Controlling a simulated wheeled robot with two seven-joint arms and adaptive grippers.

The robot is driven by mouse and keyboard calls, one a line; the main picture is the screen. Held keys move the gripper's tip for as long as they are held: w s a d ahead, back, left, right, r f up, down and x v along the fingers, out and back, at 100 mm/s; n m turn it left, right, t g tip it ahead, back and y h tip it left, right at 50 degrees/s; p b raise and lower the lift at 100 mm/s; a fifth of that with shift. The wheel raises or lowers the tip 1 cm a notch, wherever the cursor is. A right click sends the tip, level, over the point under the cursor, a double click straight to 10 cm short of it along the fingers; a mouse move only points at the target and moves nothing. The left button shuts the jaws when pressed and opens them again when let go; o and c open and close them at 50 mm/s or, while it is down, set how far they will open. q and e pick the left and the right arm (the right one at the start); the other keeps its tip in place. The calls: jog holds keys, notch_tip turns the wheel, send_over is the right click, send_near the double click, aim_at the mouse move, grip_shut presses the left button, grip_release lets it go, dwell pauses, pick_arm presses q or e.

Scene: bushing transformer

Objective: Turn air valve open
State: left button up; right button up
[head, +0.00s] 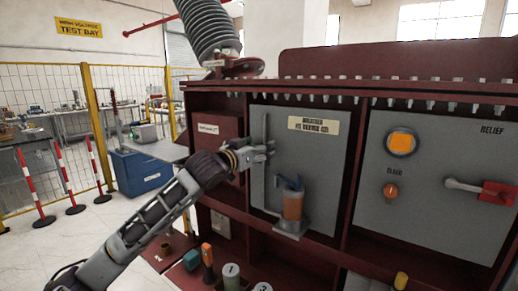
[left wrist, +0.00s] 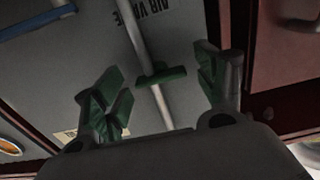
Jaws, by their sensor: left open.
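The air valve shows in the left wrist view as a thin grey pipe with a short dark green crossbar handle (left wrist: 160,76). The handle lies across the pipe on a grey panel lettered "AIR VALVE" (left wrist: 150,12). In the head view the pipe (head: 265,125) runs up the grey panel, and my gripper hides the handle. My left gripper (head: 270,150) is in front of this panel. In the left wrist view its two green-padded fingers (left wrist: 160,82) are apart on either side of the handle, with gaps showing. My right gripper is not in view.
An orange cylinder with a blue top (head: 292,205) stands on a small bracket just below my gripper. To the right are an orange button (head: 401,142) and a red-and-grey relief lever (head: 480,190). Several cylinders stand below.

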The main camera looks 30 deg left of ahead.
pick_arm(q)
jog(key=shift+c, duration=0.4)
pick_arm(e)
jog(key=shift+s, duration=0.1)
pick_arm(q)
grip_shut()
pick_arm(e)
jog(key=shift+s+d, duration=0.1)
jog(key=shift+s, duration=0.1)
